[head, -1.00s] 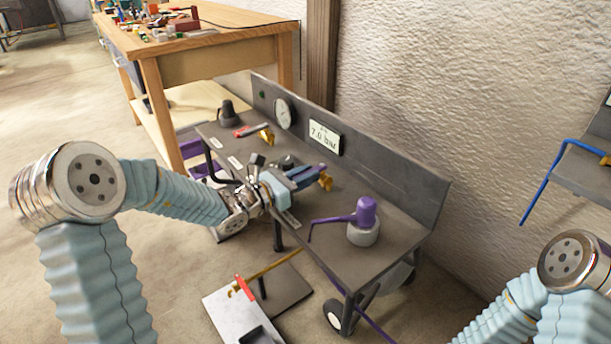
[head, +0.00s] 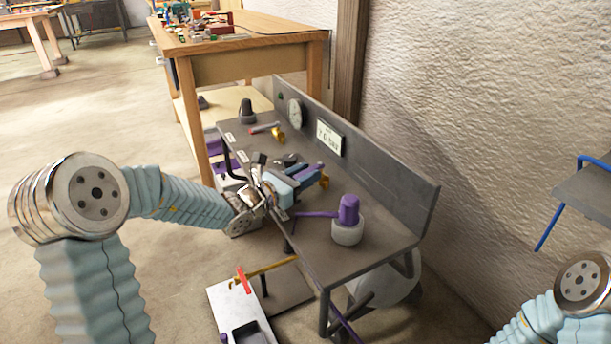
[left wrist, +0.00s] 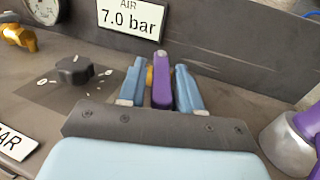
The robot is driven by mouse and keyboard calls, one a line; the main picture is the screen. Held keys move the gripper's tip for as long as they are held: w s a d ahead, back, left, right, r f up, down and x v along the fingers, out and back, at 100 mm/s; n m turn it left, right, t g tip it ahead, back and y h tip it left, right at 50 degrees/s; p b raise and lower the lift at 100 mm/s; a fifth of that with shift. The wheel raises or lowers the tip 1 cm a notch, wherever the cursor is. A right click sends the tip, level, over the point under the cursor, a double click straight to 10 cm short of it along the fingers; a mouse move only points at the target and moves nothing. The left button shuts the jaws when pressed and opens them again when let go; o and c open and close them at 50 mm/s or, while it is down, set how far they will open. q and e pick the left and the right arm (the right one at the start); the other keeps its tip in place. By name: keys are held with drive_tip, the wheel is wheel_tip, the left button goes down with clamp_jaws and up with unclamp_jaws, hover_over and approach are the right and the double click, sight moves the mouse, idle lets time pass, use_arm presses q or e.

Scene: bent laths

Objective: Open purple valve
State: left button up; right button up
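The purple valve has a purple lever handle (left wrist: 161,85) and a brass body, partly hidden, by the upright back panel of the grey cart. My left gripper (left wrist: 160,80) reaches over the cart top with its two blue fingers on either side of the purple handle. A brass patch shows between the left finger and the handle, and a thin gap shows there, so the fingers look apart. In the head view my left gripper (head: 298,178) covers most of the handle; the brass part (head: 323,182) shows just beyond it. My right gripper is out of the picture; only my right arm shows.
A sign (head: 330,138) reads 7.0 bar beside a round gauge (head: 295,113). A black knob (left wrist: 74,70) lies left of the fingers. A purple-topped grey pot (head: 348,232) stands near the cart's front end. Another brass valve with a red handle (head: 265,128) is farther back.

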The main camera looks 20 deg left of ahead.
use_arm(q)
drive_tip(key=shift+o, duration=0.7)
